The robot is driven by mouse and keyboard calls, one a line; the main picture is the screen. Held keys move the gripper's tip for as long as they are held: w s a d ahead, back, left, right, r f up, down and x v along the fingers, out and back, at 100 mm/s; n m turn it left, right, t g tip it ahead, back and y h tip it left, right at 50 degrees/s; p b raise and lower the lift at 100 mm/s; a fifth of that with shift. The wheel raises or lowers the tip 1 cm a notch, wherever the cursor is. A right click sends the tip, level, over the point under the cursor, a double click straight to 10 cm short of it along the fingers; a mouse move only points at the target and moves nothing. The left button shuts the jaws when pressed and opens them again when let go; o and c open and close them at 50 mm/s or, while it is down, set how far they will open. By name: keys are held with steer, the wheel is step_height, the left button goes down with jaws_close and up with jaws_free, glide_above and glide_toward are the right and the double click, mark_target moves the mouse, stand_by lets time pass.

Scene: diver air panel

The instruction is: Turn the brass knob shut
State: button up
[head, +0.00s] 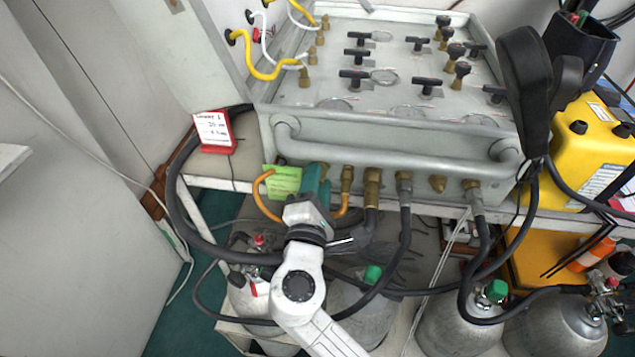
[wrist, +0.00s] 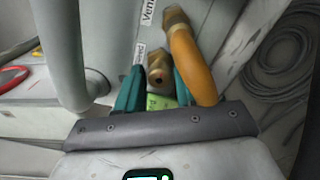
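A brass knob or fitting (wrist: 159,76) shows in the wrist view, between the two teal fingers of my gripper (wrist: 157,88). A gap shows between the fingers, and I cannot tell whether either touches the brass. In the head view my gripper (head: 315,184) is at the front face of the grey air panel (head: 385,132), at the left end of a row of brass fittings. My gripper mostly hides the brass there; a bit of brass (head: 322,167) shows just above it.
An orange hose (wrist: 190,62) with a brass end runs close by the right finger in the wrist view. A green tag (head: 284,180) hangs beside my gripper. A grey rail (head: 390,152) crosses the panel front above. Black hoses (head: 404,235) and gas cylinders (head: 455,325) crowd the space below.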

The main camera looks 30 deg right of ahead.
steer(key=v, duration=1.1)
steer(key=shift+b, duration=0.35)
